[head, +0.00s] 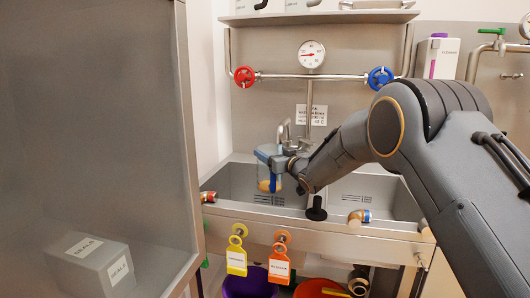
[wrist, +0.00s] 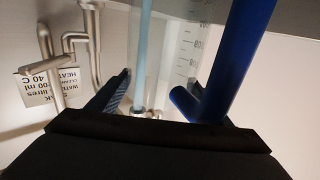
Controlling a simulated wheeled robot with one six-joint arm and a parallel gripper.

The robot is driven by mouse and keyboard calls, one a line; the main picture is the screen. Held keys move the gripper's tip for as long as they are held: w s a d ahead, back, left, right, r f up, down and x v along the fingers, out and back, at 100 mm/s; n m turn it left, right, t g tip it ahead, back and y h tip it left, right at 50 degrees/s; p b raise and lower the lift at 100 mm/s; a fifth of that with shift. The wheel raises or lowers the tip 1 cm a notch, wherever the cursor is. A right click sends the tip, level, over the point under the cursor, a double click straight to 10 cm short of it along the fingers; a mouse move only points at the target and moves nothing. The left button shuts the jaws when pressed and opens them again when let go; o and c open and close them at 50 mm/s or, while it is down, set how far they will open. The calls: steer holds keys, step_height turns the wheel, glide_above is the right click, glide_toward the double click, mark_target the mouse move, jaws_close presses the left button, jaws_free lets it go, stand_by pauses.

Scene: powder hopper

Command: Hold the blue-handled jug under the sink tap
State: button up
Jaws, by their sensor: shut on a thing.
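The clear jug (head: 264,172) with blue trim is over the left basin of the sink (head: 235,183), just left of and below the sink tap (head: 285,131). Something yellowish shows at its bottom. My gripper (head: 294,165) is at the jug's right side. In the wrist view, my gripper (wrist: 160,108) is shut on the blue handle (wrist: 238,45), and the jug's scale marks show beside it. The bent metal tap (wrist: 50,62) appears left of the jug there. I cannot tell whether the jug's mouth is directly under the spout.
A red valve (head: 244,76) and a blue valve (head: 380,77) sit on the pipe below a gauge (head: 311,54). A black standpipe (head: 317,209) stands near the sink front. Yellow (head: 236,256) and orange (head: 279,262) tags hang below. A grey cabinet (head: 95,120) blocks the left.

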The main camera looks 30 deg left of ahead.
steer(key=shift+w+d+r, duration=0.1)
steer(key=shift+w+d, duration=0.15)
steer(key=shift+d, duration=0.65)
steer(key=shift+w+d, duration=0.25)
steer(key=shift+d, duration=0.6)
steer(key=shift+a, duration=0.15)
steer(key=s+a+b, duration=0.3)
steer(key=a+b, duration=0.1)
steer(key=a, duration=0.7)
steer(key=shift+a, duration=0.2)
stand_by(0.4)
steer(key=shift+r, duration=0.15)
step_height(320, 180, up, 12)
steer(key=p, duration=0.6)
stand_by(0.6)
steer(key=shift+s, duration=0.1)
stand_by(0.3)
